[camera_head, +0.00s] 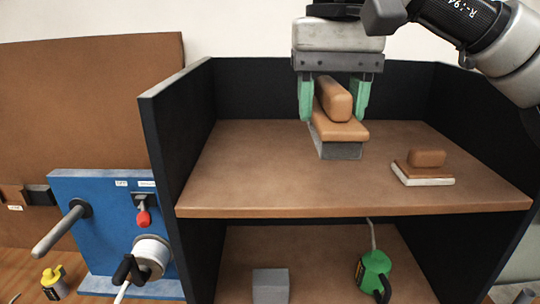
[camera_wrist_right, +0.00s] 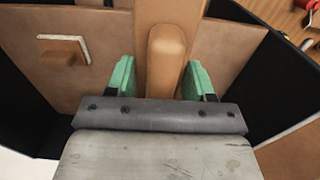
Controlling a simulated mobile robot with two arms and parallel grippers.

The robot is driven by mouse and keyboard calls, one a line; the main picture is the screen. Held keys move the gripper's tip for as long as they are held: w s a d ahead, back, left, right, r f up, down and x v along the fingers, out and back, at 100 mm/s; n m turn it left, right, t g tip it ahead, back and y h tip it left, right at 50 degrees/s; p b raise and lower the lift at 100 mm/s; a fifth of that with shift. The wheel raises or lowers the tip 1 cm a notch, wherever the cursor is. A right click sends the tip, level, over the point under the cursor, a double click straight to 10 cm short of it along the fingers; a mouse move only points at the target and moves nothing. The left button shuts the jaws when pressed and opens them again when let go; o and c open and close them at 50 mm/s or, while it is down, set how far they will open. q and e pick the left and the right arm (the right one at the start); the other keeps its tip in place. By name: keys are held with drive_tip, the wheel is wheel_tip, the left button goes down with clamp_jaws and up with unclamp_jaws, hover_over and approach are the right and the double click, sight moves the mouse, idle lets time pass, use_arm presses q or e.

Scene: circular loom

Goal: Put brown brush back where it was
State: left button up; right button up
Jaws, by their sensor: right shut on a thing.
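The brown brush (camera_head: 342,131) has a rounded brown handle, a flat brown body and a grey underside. My right gripper (camera_head: 334,100) is shut on its handle, with a green finger on either side. In the right wrist view the handle (camera_wrist_right: 166,62) shows between the fingers of my right gripper (camera_wrist_right: 160,78). The brush is level, over the middle of the cabinet's top shelf (camera_head: 250,170). I cannot tell whether its underside touches the shelf. My left gripper is not in view.
A second brown brush with a white underside (camera_head: 424,168) lies on the shelf to the right. Black side walls (camera_head: 178,135) bound the shelf. A blue panel with handles (camera_head: 100,215) stands left. The shelf's left half is clear.

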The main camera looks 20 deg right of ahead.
drive_tip(key=w+a+f, duration=0.1)
drive_tip(key=w, duration=0.1)
drive_tip(key=w+a+f+p, duration=0.1)
drive_tip(key=w+f, duration=0.1)
drive_tip(key=w+a+f, duration=0.1)
drive_tip(key=w+f, duration=0.1)
drive_tip(key=w, duration=0.1)
drive_tip(key=w+f, duration=0.1)
drive_tip(key=w, duration=0.1)
drive_tip(key=shift+w+a+f+p, duration=0.3)
drive_tip(key=shift+f+p, duration=0.05)
drive_tip(key=shift+p, duration=0.05)
drive_tip(key=f, duration=0.1)
drive_tip(key=f+p, duration=0.1)
drive_tip(key=shift+s+f, duration=0.3)
drive_tip(key=shift+s, duration=0.05)
drive_tip(key=shift+d+f, duration=0.1)
drive_tip(key=shift+f, duration=0.3)
drive_tip(key=shift+w+f, duration=0.15)
drive_tip(key=shift+f, duration=0.1)
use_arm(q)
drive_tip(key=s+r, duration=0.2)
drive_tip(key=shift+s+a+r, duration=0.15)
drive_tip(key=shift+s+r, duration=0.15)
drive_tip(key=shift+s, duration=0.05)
use_arm(e)
drive_tip(key=o, duration=0.9)
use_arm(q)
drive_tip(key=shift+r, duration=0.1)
